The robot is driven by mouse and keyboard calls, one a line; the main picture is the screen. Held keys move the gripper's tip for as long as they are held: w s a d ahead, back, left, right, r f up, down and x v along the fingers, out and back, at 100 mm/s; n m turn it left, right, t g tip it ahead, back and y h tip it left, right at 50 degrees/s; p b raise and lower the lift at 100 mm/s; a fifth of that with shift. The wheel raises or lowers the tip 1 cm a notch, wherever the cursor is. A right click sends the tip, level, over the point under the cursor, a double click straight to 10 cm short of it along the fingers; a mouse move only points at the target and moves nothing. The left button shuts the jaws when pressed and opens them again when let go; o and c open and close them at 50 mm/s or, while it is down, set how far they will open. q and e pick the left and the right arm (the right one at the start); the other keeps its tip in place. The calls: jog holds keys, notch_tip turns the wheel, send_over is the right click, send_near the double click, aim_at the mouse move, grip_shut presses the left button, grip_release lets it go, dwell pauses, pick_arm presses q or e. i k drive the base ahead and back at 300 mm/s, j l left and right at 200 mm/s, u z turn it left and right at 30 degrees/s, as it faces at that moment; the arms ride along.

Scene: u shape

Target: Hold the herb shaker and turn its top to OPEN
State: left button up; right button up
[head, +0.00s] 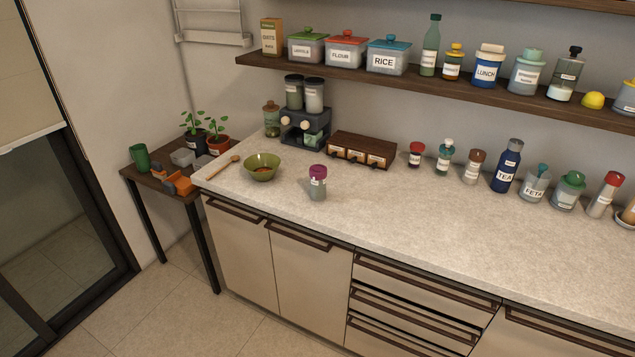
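A small shaker with a purple top (318,182) and a pale grey-green body stands upright near the front of the counter. It has a white label too small to read, so I cannot confirm that it is the herb shaker. The setting of its top cannot be made out either. Another jar with green contents (271,121) stands at the back left of the counter, beside the dispenser. Neither of my grippers is in view.
A green bowl (262,167) and a wooden spoon (223,167) lie left of the shaker. Behind are a dark dispenser (305,127) and a wooden drawer box (361,150). Several bottles and jars line the back right. The counter (420,220) is clear right of the shaker.

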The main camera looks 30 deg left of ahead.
aim_at(319, 172)
jog(key=i+j, duration=0.15)
jog(key=j, duration=0.25)
jog(key=i+j, duration=0.15)
jog(key=j, duration=0.25)
jog(key=i+j, duration=0.2)
jog(key=j, duration=0.15)
